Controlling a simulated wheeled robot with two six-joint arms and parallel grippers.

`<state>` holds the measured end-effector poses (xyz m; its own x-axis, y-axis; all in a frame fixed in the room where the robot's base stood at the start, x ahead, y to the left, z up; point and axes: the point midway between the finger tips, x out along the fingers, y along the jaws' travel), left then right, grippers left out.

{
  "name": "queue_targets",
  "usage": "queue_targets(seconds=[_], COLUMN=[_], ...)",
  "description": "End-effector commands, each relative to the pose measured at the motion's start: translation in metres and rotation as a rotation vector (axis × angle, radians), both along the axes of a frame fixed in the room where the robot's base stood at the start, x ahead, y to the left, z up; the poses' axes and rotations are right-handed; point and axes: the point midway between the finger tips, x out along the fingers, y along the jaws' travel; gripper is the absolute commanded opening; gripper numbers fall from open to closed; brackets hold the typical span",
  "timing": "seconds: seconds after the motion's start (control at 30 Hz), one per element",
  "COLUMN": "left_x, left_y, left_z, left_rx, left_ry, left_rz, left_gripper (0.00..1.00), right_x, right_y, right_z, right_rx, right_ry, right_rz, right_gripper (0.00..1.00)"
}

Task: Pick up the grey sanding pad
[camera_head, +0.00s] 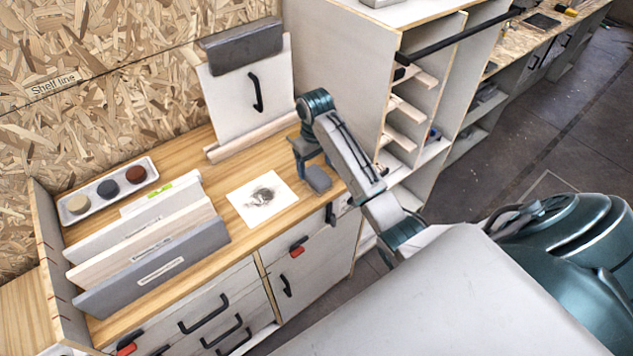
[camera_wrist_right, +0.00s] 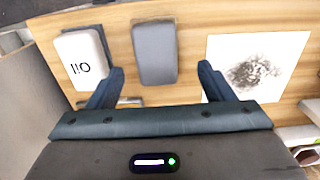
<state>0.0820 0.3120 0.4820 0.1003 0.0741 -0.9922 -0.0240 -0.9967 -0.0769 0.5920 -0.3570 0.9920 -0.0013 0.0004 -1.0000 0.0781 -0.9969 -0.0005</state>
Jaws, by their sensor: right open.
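The grey sanding pad (camera_head: 318,179) lies on the wooden worktop near its right end, just below my right gripper (camera_head: 312,162) in the head view. In the right wrist view the pad (camera_wrist_right: 154,52) is a rounded grey block lying flat. My right gripper (camera_wrist_right: 160,70) is open and empty, with one finger to each side of the pad's width. The pad lies beyond the fingertips in that view, and the height gap is hard to judge. My left gripper is not in view.
A white item marked "Oil" (camera_wrist_right: 82,56) lies close left of the pad in the wrist view. A smudged white sheet (camera_head: 262,197) lies beside the pad. A tray with three round pads (camera_head: 108,190), upright boards (camera_head: 150,262) and a shelf unit (camera_head: 345,70) stand around.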

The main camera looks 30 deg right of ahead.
Motion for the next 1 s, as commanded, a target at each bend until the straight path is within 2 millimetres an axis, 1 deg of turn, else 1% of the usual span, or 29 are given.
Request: queue_targets(seconds=[0.07, 0.17, 0.3, 0.4, 0.5, 0.7, 0.73, 0.93, 0.97, 1.0], left_x=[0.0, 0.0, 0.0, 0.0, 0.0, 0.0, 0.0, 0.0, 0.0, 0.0], left_y=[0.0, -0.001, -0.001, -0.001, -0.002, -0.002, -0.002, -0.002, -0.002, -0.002], left_z=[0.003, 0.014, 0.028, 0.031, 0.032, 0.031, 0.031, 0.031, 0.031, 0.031], left_rx=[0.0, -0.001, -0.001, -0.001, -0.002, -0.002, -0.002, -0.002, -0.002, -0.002], left_ry=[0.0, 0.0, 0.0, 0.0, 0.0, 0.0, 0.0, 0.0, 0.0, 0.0], left_rz=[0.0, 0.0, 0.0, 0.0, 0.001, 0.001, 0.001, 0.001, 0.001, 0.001], left_gripper=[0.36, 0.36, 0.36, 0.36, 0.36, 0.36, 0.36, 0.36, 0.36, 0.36], right_x=[0.0, -0.001, -0.001, 0.0, 0.0, 0.0, 0.0, 0.0, 0.0, 0.0], right_y=[-0.001, -0.002, -0.005, -0.005, -0.005, -0.005, -0.005, -0.005, -0.005, -0.005], right_z=[-0.004, -0.012, -0.032, -0.046, -0.053, -0.055, -0.054, -0.054, -0.054, -0.054], right_rx=[0.0, 0.0, 0.0, 0.0, -0.001, -0.001, -0.001, -0.001, -0.001, -0.001], right_ry=[0.002, 0.003, 0.004, 0.002, -0.001, -0.002, -0.002, -0.001, -0.001, -0.002], right_rz=[0.0, 0.0, -0.001, -0.001, 0.0, 0.0, 0.0, 0.0, 0.0, 0.0], right_gripper=[0.75, 0.75, 0.75, 0.75, 0.75, 0.75, 0.73, 0.33, 0.31, 0.31])
